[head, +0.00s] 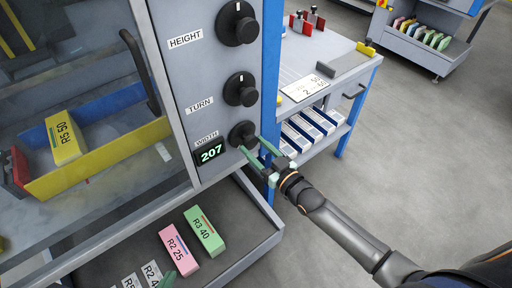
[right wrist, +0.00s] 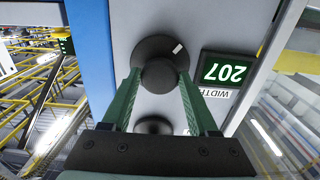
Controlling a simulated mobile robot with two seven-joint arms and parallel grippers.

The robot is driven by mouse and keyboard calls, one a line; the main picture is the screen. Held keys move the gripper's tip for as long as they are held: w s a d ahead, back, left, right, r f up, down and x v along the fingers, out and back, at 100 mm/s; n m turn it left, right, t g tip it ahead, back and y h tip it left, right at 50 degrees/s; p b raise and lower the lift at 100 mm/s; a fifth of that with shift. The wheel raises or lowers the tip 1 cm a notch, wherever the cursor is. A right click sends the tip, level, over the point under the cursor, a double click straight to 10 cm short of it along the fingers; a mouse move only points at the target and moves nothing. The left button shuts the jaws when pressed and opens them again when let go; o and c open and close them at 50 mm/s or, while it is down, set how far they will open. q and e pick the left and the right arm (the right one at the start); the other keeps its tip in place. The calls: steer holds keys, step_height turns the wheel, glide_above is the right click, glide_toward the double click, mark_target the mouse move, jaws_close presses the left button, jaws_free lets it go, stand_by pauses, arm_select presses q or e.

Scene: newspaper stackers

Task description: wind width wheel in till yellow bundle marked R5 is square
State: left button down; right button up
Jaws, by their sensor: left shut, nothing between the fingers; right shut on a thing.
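The yellow bundle marked R5 50 (head: 66,137) lies behind the machine's window, between a blue wall (head: 112,101) and a yellow wall (head: 110,154). Its near end is by the yellow wall; I cannot tell whether they touch. It looks set at an angle to the walls. My right gripper (head: 257,153) is shut on this wheel, one finger on each side, also in the right wrist view (right wrist: 158,90). My left gripper (head: 170,278) shows only its green tips at the bottom edge, shut and empty.
The height knob (head: 236,23) and turn knob (head: 240,89) sit above the width wheel. Pink (head: 178,249) and green (head: 204,231) bundles lie on the lower shelf with white ones. A blue-legged table (head: 340,75) stands behind on the right. Floor to the right is clear.

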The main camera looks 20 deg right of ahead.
steer(key=c, duration=0.5)
steer(key=shift+m, duration=0.5)
steer(key=shift+c, duration=0.2)
steer(key=o, duration=1.4)
steer(key=shift+c, duration=0.2)
steer(key=shift+s, duration=0.1)
steer(key=p+v, duration=0.1)
steer(key=v, duration=1.1)
steer(key=shift+s, duration=0.15)
